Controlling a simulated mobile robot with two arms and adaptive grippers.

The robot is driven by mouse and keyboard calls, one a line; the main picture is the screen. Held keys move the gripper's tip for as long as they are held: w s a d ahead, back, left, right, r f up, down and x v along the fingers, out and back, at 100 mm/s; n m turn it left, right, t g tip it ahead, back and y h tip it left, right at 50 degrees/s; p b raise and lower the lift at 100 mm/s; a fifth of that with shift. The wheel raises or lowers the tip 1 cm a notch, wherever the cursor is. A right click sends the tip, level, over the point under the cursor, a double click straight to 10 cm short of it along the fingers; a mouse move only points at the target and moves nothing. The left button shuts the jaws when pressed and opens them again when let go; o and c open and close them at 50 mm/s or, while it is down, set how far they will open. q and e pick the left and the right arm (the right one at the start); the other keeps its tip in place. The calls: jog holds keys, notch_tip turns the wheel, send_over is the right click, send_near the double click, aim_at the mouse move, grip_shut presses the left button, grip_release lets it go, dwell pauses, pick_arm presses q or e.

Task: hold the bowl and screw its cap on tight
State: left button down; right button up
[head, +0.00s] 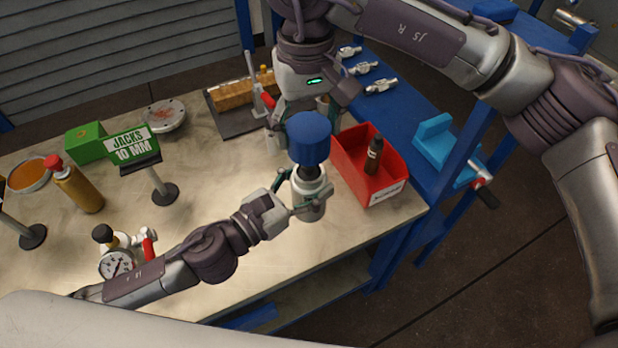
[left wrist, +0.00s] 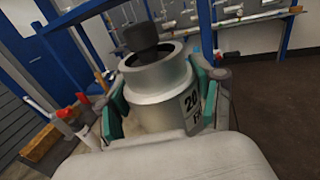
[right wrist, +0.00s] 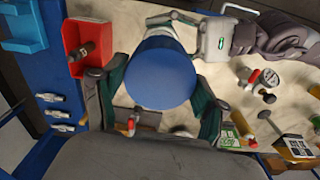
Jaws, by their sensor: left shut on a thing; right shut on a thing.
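The bowl (head: 309,207) is a silver cylindrical vessel with a flanged rim, upright near the table's right part. My left gripper (head: 306,194) is shut on its sides, one finger on each. In the left wrist view the bowl (left wrist: 158,98) shows a "20" label, and a dark rounded piece (left wrist: 140,38) stands up from its opening. The blue cap (head: 310,140) is above the bowl, with the dark piece visible between them. My right gripper (right wrist: 160,90), reaching from above, is shut on the cap (right wrist: 161,79). The cap's underside is hidden.
A red bin (head: 360,178) with a dark bottle (head: 374,155) stands close right of the bowl. A pressure gauge (head: 117,264), a "JACKS 10 MM" sign (head: 133,147), a green box (head: 86,142) and a brown bottle (head: 80,188) stand left. Bare tabletop (head: 215,175) lies between.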

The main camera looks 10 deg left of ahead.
aim_at(309, 192)
jog(key=shift+f, duration=0.1)
jog(key=shift+f, duration=1.9)
jog(key=shift+f, duration=0.85)
jog(key=shift+f, duration=0.55)
